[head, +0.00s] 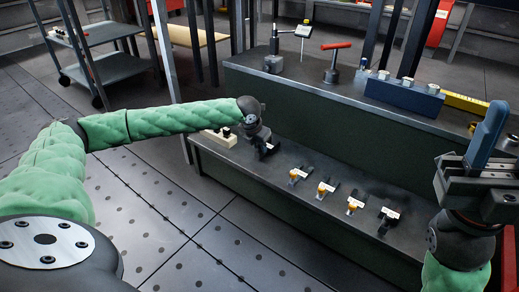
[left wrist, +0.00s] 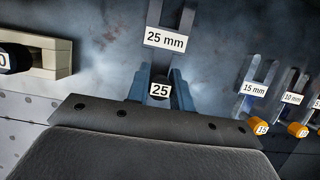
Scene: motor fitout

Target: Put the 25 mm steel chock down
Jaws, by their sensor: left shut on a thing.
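The 25 mm steel chock (left wrist: 160,91) shows its white "25" tag between the two blue fingers of my left gripper (left wrist: 160,84) in the left wrist view. My left gripper is shut on it, low over the lower shelf. Just beyond it is a grey forked piece with a "25 mm" label (left wrist: 165,39). Whether the chock touches the shelf is hidden. In the head view my left gripper (head: 265,146) is at the left part of the lower shelf (head: 340,163). My right gripper (head: 487,135) is raised at the right edge, fingers up; its opening is unclear.
Several labelled forked pieces with orange-ended chocks stand to the right, including the 15 mm one (left wrist: 261,127). A cream block (head: 217,138) sits to the left. The upper shelf holds a red-handled tool (head: 333,64) and a blue block (head: 403,93).

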